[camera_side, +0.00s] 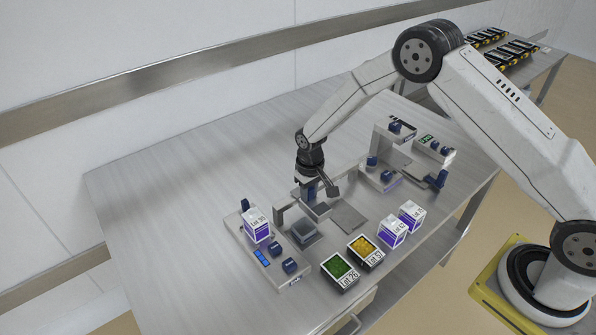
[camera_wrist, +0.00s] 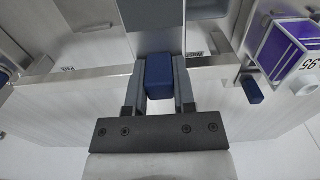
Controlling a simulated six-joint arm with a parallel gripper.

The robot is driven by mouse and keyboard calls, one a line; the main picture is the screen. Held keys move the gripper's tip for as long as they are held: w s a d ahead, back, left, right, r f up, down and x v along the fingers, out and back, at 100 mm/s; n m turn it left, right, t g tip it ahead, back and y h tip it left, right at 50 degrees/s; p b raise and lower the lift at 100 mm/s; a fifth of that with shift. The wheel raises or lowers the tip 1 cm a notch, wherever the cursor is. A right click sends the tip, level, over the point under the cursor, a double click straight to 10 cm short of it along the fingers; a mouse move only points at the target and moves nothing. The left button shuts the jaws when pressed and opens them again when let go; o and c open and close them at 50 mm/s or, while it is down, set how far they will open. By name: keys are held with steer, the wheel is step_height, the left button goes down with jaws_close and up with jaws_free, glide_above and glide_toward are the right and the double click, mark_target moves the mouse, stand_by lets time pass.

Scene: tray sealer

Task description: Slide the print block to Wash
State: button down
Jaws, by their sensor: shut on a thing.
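My gripper (camera_side: 313,185) points down over the small grey frame near the middle of the bench. In the wrist view, my gripper (camera_wrist: 159,88) has its two fingers closed on the sides of a blue block (camera_wrist: 160,72). The block sits on a grey part of the fixture below. It looks like the print block, but no marking shows on its face. In the side view the block is mostly hidden by the fingers.
A lot box (camera_side: 257,224) stands on the control unit at left, which has blue knobs (camera_side: 289,265). Green (camera_side: 339,270) and yellow (camera_side: 365,252) filled trays stand in front, with two purple-white boxes (camera_side: 392,233) to their right. A second unit (camera_side: 381,175) stands behind right. Bench at left is clear.

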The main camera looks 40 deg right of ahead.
steer(key=shift+s+a+f, duration=0.1)
steer(key=shift+a, duration=2.35)
steer(key=shift+c, duration=2.4)
jaws_free()
step_height(320, 180, up, 7)
